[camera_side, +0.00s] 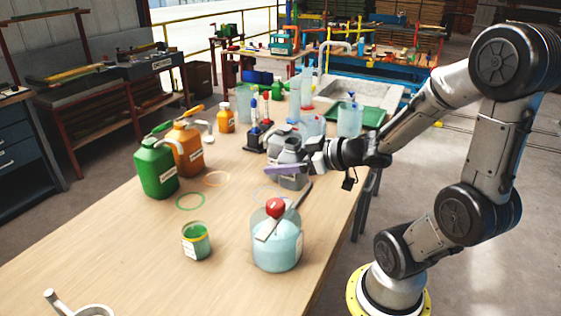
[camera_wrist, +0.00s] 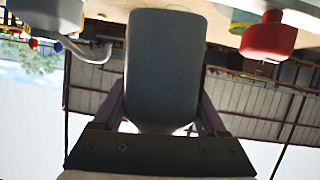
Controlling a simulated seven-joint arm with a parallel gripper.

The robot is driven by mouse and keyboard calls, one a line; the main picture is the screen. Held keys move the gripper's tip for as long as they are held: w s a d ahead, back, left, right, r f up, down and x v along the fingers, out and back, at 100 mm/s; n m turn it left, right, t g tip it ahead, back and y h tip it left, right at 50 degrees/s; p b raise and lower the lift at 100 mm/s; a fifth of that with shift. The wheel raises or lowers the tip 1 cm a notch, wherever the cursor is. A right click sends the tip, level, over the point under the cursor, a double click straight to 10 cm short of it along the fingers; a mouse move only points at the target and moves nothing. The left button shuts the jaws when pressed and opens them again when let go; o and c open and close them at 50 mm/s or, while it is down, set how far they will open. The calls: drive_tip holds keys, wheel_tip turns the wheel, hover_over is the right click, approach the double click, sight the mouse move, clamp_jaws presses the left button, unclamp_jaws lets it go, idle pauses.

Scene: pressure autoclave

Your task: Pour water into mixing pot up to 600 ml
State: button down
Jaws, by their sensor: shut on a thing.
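My gripper (camera_side: 287,169) is shut on a grey jug (camera_side: 293,181) near the table's right edge. In the wrist view the grey jug (camera_wrist: 164,70) fills the middle, with a finger on each side. The jug looks roughly upright, and its contents are hidden. A clear, pale-blue pot (camera_side: 277,247), which looks like the mixing pot, stands in front of the jug, apart from it. I cannot read a level on the pot.
A small green tin (camera_side: 196,241) stands left of the pot. Green (camera_side: 157,168) and orange (camera_side: 188,147) canisters stand farther left. Flat rings (camera_side: 190,202) lie between. Bottles and clear jugs (camera_side: 349,118) crowd the back by the sink (camera_side: 365,93). The front left table is mostly clear.

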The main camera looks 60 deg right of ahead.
sight(284, 151)
drive_tip(key=shift+d, duration=0.2)
idle(0.3)
drive_tip(key=shift+r, duration=1.5)
